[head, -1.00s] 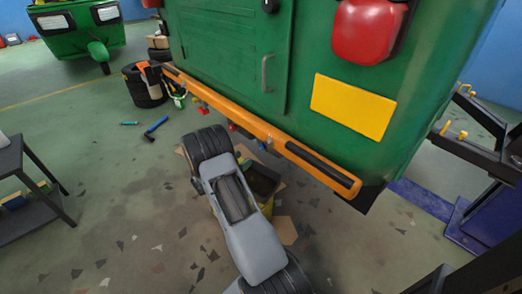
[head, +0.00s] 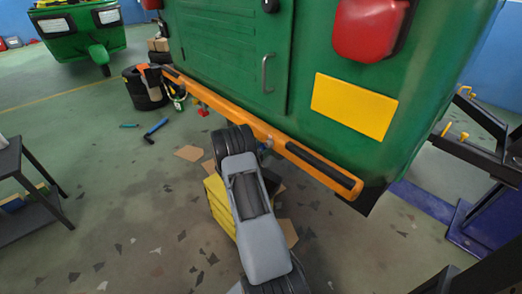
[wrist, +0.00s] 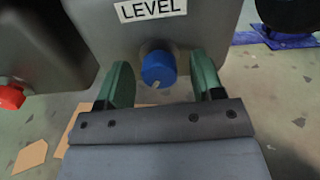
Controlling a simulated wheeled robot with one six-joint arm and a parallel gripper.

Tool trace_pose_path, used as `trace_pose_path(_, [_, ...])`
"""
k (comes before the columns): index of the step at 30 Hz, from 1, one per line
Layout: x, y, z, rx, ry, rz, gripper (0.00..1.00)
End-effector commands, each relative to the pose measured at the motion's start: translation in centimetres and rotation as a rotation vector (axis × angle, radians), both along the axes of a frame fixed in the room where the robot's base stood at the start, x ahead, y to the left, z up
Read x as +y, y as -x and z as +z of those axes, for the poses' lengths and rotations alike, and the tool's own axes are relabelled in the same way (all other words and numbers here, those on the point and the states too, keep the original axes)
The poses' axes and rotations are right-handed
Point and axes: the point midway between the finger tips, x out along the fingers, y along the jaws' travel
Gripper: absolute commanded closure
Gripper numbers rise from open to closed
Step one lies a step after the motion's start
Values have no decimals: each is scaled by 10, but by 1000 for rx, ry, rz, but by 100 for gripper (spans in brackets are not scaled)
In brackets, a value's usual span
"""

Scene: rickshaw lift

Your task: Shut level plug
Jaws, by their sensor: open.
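The level plug is a blue round knob (wrist: 158,68) with a small pale mark at its lower edge. It sits on a grey housing (wrist: 110,30) under a white label reading LEVEL (wrist: 150,10) in the wrist view. My gripper (wrist: 165,80) is open, with one green finger on each side of the blue plug and visible gaps to both. I cannot tell how far the fingertips reach in depth. In the head view my arm reaches under the orange bumper (head: 290,148) of the green rickshaw (head: 230,50), and the gripper and plug are hidden there.
A red plug (wrist: 12,97) sits on the housing at the left. A yellow box (head: 218,203) and cardboard pieces (head: 190,153) lie on the floor by my arm. A dark lift arm (head: 480,120) stands at the right. A shelf (head: 30,190) stands at the left.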

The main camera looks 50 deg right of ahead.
Motion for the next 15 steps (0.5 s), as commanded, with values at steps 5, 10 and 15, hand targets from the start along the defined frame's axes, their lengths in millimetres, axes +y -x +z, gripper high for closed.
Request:
trace_pose_path(5, [0, 0, 0, 0, 0, 0, 48])
trace_pose_path(10, [0, 0, 0, 0, 0, 0, 64])
trace_pose_path(15, [0, 0, 0, 0, 0, 0, 80])
